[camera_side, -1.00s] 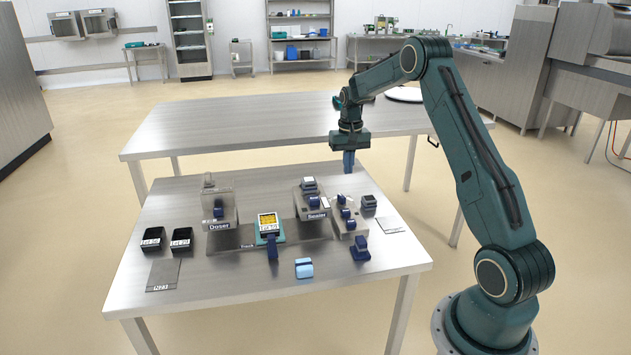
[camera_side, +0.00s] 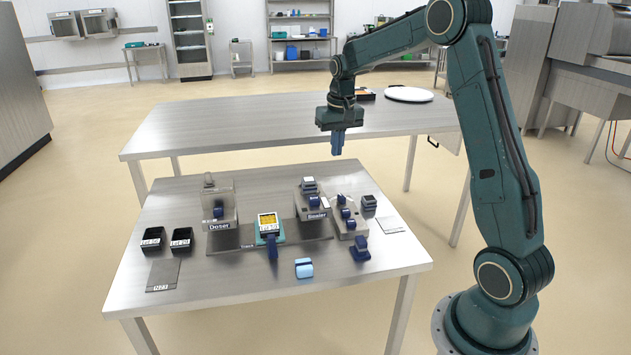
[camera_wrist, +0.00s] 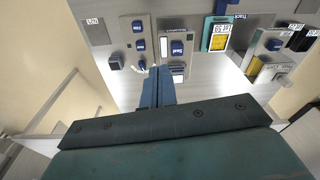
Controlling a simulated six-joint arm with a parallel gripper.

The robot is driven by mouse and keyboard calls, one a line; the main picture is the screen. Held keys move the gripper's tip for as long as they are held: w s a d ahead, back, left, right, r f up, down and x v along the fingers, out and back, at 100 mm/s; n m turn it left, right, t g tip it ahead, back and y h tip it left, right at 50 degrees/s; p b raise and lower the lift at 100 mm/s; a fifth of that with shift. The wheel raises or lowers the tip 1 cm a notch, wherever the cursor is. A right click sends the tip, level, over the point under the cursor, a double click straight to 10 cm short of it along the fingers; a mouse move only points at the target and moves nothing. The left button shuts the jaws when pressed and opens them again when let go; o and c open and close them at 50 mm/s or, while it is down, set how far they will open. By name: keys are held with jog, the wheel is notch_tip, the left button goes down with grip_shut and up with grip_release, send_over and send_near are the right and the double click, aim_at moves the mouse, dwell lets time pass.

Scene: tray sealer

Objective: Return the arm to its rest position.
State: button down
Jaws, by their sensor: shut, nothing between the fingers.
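My gripper (camera_side: 338,143) is shut and empty. It hangs pointing down in the air above the back right part of the front steel table (camera_side: 215,282). In the wrist view its blue fingers (camera_wrist: 157,88) are together, with the sealer equipment beyond them. Nothing touches the fingers. My arm reaches in from the right of the side view, its elbow at the top edge of the picture.
The front table bears the doser (camera_side: 221,205), a sealer (camera_side: 312,204), a button panel (camera_side: 350,222), a teal tray carrier with a yellow label (camera_side: 269,226), two black trays (camera_side: 153,239) and a light-blue block (camera_side: 304,268). A second table (camera_side: 230,120) stands behind.

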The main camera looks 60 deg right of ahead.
jog(key=s+a+r+n+t, duration=0.1)
jog(key=s+a+r+n, duration=0.1)
jog(key=s+a+r, duration=0.45)
jog(key=s+a+r+n+t, duration=0.2)
jog(key=s+a+n, duration=0.3)
jog(key=s+a, duration=1.3)
jog(key=shift+s+t+y, duration=0.3)
jog(key=shift+s+t, duration=0.2)
jog(key=shift+t, duration=0.3)
